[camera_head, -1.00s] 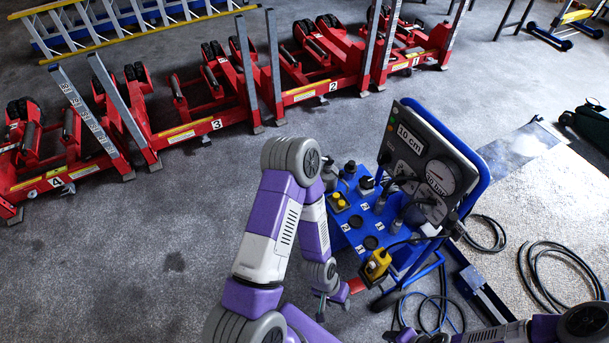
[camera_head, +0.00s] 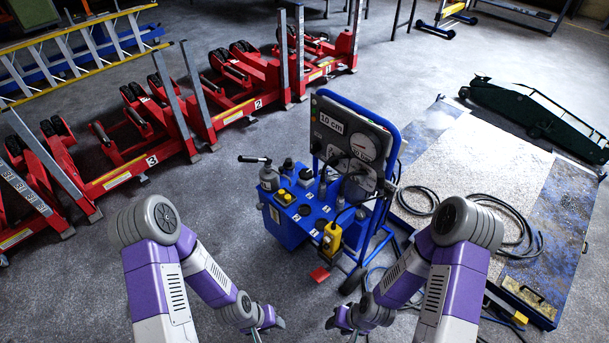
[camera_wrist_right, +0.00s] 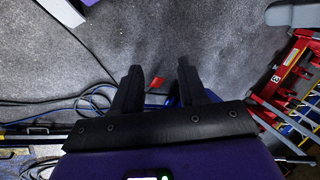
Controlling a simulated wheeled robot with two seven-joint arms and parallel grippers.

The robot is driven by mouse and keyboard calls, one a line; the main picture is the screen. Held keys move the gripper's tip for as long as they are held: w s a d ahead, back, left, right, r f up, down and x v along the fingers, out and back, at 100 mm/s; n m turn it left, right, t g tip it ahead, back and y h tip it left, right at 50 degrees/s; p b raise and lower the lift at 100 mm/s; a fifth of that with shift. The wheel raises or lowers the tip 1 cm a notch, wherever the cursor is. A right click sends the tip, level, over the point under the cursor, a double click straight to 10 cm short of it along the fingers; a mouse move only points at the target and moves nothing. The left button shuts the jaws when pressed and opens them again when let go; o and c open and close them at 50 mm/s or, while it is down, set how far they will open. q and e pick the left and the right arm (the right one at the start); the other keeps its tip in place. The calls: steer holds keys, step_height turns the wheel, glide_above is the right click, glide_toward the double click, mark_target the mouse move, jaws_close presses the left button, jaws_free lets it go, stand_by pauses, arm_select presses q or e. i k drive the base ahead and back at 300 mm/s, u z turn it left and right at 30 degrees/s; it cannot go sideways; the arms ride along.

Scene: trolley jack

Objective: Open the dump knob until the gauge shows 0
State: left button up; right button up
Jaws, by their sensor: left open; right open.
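A blue trolley jack unit (camera_head: 284,229) stands in mid-view in the head view. A round white gauge (camera_head: 363,147) sits on its upright dark panel beside a "10 cm" label; the reading is too small to tell. Several dark knobs and fittings are on its blue top, including a black-topped knob (camera_head: 306,174); I cannot tell which is the dump knob. My left gripper (camera_head: 268,326) is low in front of the trolley, open and apart from it. My right gripper (camera_head: 343,324) is to its right; the right wrist view shows its fingers (camera_wrist_right: 158,88) apart and empty.
Red numbered lifting units (camera_head: 236,110) line the back left, with a yellow ladder (camera_head: 75,52) behind. Black hoses (camera_head: 508,225) lie right of the trolley, on and near a pale floor plate (camera_head: 480,165). Grey floor is clear at the trolley's left.

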mark_target(306, 174)
steer(key=i, duration=0.4)
steer(key=u, duration=2.05)
steer(key=i, duration=2.1)
steer(key=z, duration=3.05)
steer(key=i, duration=0.85)
